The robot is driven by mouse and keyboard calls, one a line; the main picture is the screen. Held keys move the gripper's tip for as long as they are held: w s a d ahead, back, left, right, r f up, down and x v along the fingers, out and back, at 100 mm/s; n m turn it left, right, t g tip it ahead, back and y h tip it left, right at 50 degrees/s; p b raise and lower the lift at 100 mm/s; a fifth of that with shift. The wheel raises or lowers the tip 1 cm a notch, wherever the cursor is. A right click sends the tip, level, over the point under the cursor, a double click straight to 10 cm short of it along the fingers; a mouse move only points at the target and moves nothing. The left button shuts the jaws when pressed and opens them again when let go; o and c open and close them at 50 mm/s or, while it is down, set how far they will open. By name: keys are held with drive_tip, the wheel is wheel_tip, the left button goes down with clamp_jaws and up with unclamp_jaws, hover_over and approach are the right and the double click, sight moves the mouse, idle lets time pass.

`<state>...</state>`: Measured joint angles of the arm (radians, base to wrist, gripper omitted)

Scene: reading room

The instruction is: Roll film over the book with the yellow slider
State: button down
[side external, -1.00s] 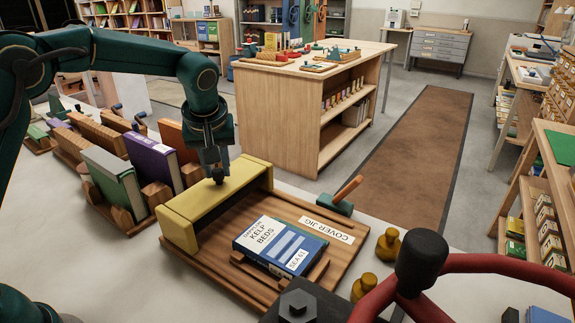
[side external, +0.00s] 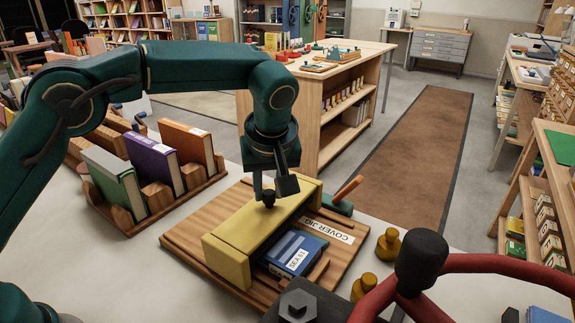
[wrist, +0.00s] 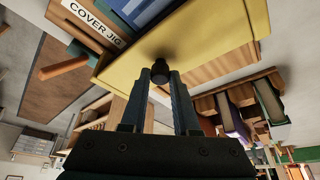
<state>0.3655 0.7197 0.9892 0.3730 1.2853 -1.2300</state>
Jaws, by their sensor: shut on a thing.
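The yellow slider (side external: 246,240) is a long bar spanning the wooden cover jig (side external: 190,242). It stands over the far part of the blue book (side external: 297,253), so only the end with the "SEA 61" label shows. My gripper (side external: 269,196) is shut on the dark knob on top of the slider. In the wrist view, the two fingers of my gripper (wrist: 162,78) close on that knob, with the yellow slider (wrist: 200,40) behind it. A corner of the blue book (wrist: 135,12) shows past the slider. I cannot make out the film.
A rack of upright books (side external: 152,163) stands left of the jig. Two brass weights (side external: 388,245) and a red handwheel (side external: 480,264) are at its right. A wooden-handled tool (side external: 347,190) lies at the jig's far edge. The bench (side external: 130,265) is clear at front left.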

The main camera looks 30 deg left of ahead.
drive_tip(key=shift+d+r, duration=0.1)
drive_tip(key=shift+d, duration=2.75)
drive_tip(key=c, duration=0.6)
unclamp_jaws()
drive_tip(key=shift+c, duration=0.2)
drive_tip(key=shift+a, duration=0.15)
